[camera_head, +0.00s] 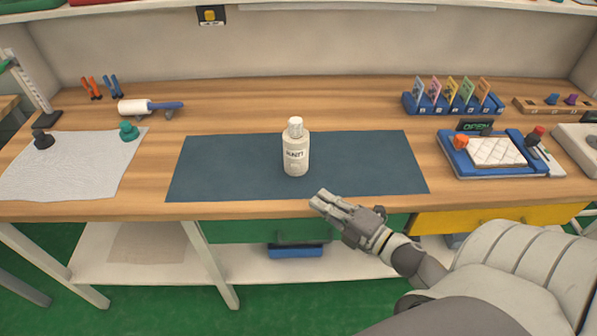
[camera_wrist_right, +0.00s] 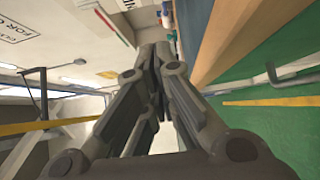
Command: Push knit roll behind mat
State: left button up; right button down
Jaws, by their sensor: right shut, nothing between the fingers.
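The dark blue mat (camera_head: 230,170) lies flat on the middle of the wooden table. A white bottle (camera_head: 296,158) with a dark printed label stands upright on it. A white roll with a blue handle (camera_head: 140,107) lies at the back left, apart from the mat; I cannot tell whether it is the knit roll. My right gripper (camera_head: 320,200) is shut and empty at the table's front edge, just in front of the mat and right of the bottle. Its shut fingers also show in the right wrist view (camera_wrist_right: 160,55). My left gripper is not in view.
A white cloth (camera_head: 60,180) with dark and green knobs lies at the left. A blue tray (camera_head: 460,165) with a white quilted pad is at the right, below a blue card rack (camera_head: 450,107). The table behind the mat is clear.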

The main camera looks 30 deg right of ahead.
aim_at(296, 152)
jog(key=p+x, duration=0.1)
jog(key=x, duration=0.5)
jog(key=shift+w+r+p, duration=0.1)
jog(key=shift+w+p, duration=0.2)
jog(key=shift+w, duration=0.1)
jog(key=shift+w+d+p, duration=0.15)
jog(key=shift+w+d, duration=0.05)
jog(key=shift+w, duration=0.35)
jog(key=shift+w+d+p, duration=0.15)
jog(key=shift+w+d, duration=0.05)
jog(key=shift+w, duration=0.35)
jog(key=shift+w+d, duration=0.5)
jog(key=shift+w, duration=0.25)
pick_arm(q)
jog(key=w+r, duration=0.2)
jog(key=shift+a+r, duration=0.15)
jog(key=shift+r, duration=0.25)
